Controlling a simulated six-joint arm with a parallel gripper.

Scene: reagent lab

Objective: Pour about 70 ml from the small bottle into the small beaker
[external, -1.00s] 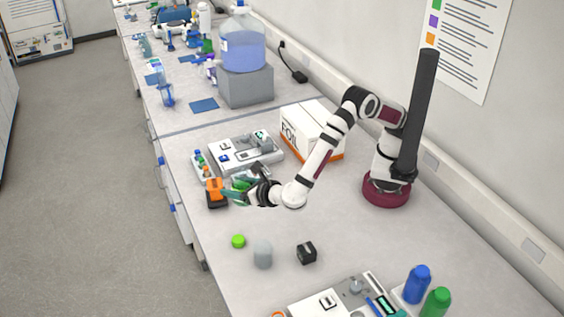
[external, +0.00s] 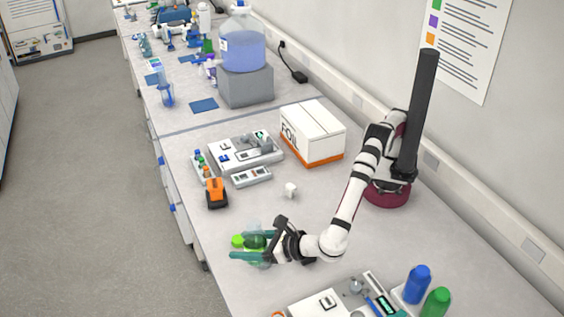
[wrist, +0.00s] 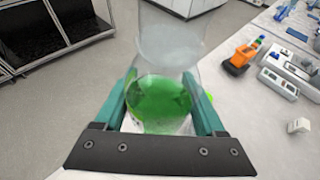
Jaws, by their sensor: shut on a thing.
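My gripper (external: 252,246) is shut on a clear vessel with green liquid, which I take to be the small bottle (external: 256,240). In the wrist view the bottle (wrist: 158,105) stands between the two teal fingers (wrist: 163,105), with clear glass above the green liquid. It looks roughly upright; its mouth is not clear to see. A bright green cap (external: 238,241) lies on the bench beside the fingers. The pale grey upright vessel, perhaps the small beaker, is largely covered by my gripper and the bottle in the external view, and I cannot make it out surely in the wrist view.
An orange and black device (external: 215,192), a grey instrument (external: 245,152) and a foil box (external: 312,135) stand farther back. A small white object (external: 290,190) sits on the open bench. Another instrument (external: 350,297) and blue (external: 417,283) and green (external: 436,302) bottles are in front.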

